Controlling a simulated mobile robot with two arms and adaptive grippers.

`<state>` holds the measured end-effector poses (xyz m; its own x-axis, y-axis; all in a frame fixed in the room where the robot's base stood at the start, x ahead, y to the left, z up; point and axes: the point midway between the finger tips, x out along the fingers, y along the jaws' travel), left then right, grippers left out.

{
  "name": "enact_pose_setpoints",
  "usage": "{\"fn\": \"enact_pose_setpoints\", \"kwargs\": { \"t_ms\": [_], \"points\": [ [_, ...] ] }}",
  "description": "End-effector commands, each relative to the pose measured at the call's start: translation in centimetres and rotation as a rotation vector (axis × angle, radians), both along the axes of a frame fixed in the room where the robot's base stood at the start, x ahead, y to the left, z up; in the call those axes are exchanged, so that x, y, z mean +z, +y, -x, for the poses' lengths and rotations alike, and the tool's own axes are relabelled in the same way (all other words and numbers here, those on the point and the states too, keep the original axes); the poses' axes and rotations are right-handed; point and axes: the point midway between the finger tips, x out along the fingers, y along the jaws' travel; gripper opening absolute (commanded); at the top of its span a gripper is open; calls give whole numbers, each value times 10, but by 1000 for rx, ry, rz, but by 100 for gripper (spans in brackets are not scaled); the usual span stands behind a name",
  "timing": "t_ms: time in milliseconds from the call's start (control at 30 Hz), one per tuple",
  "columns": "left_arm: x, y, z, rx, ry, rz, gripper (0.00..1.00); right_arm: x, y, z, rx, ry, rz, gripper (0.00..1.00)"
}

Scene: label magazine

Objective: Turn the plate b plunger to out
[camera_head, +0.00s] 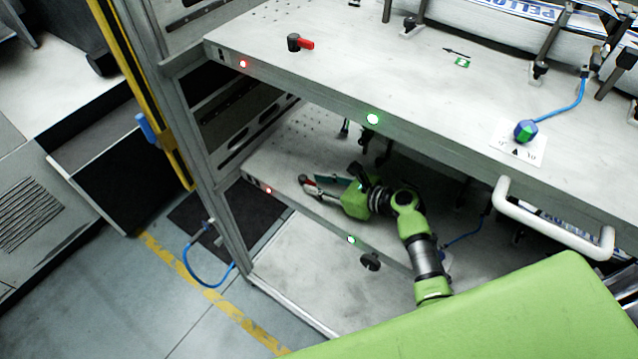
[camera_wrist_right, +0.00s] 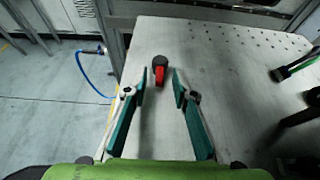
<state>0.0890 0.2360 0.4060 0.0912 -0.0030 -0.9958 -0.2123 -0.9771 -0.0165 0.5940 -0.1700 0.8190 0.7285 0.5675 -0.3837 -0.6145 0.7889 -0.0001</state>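A black plunger with a red lever (camera_wrist_right: 159,75) stands on the lower plate (camera_wrist_right: 215,90). In the head view its black top (camera_head: 304,179) shows at the plate's left end, beside my gripper. A similar black plunger with a red lever (camera_head: 300,43) is on the upper plate (camera_head: 350,65). I see no lettering telling which plate is b. My right gripper (camera_wrist_right: 160,79) is open, its teal fingers apart on either side of the lower red lever, with gaps showing. It also shows in the head view (camera_head: 314,188), below the upper plate. My left gripper is not in view.
The upper plate overhangs my right arm. A white handle (camera_head: 555,225) sticks out at its front edge. A blue hose (camera_head: 187,262) hangs beside the frame post. Dark fittings stand behind my right arm.

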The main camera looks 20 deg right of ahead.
Motion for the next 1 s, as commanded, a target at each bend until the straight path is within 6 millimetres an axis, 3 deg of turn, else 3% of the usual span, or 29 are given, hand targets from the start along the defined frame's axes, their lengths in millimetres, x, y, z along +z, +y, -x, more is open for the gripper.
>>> {"fn": "enact_pose_setpoints", "kwargs": {
  "t_ms": [67,200,633,1000],
  "points": [
    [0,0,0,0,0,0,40,0,0,0,0,0,0,25],
    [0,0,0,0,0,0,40,0,0,0,0,0,0,0],
    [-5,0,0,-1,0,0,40,-1,-4,-2,49,-1,3,0],
    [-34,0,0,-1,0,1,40,-3,-13,-14,302,-3,2,0]
  ]
}}
